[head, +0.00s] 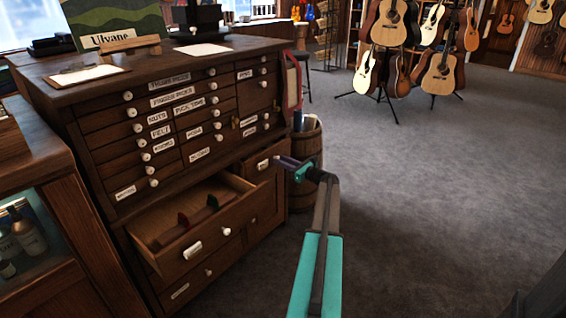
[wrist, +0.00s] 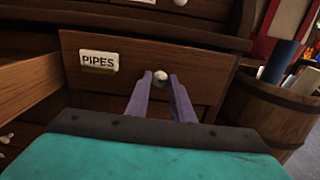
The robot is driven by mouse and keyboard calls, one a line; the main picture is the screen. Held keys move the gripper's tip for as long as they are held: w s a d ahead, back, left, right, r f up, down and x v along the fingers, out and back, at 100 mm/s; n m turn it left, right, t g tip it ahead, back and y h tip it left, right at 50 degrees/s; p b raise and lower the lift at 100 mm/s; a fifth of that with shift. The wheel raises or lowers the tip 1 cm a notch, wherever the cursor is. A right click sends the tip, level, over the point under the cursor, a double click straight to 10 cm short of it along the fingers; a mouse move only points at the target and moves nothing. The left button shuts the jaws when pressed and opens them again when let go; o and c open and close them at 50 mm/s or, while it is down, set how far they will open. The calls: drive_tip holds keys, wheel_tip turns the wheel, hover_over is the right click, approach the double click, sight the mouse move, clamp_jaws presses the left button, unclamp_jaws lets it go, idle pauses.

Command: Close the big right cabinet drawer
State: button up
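The big right cabinet drawer (head: 264,165) is in the lower part of the dark wooden cabinet. In the wrist view its front (wrist: 130,75) carries a "PIPES" label (wrist: 99,62) and a pale round knob (wrist: 160,76). Its front sits close under the cabinet ledge; I cannot tell whether a small gap remains behind it. My gripper (wrist: 161,80) is open, its two purple fingers either side of the knob; contact is unclear. In the head view my gripper (head: 283,161) is at the drawer front and partly hides it.
The big left drawer (head: 210,240) is pulled well out, with red and green items inside. A wooden barrel (head: 305,165) stands just right of the cabinet and also shows in the wrist view (wrist: 265,105). Guitars on stands (head: 395,60) are further back. Carpet to the right is clear.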

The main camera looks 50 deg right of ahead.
sight(275, 156)
clamp_jaws()
drive_tip(key=shift+w+d+r+p, duration=0.15)
drive_tip(key=shift+w+p, duration=0.5)
drive_tip(key=shift+w, duration=1.6)
drive_tip(key=o, duration=0.7)
unclamp_jaws()
drive_tip(key=shift+w, duration=0.1)
drive_tip(key=shift+o, duration=0.6)
drive_tip(key=shift+s, duration=0.25)
drive_tip(key=s+p, duration=0.2)
drive_tip(key=s, duration=1.1)
drive_tip(key=shift+s+a, duration=0.25)
drive_tip(key=shift+a, duration=0.2)
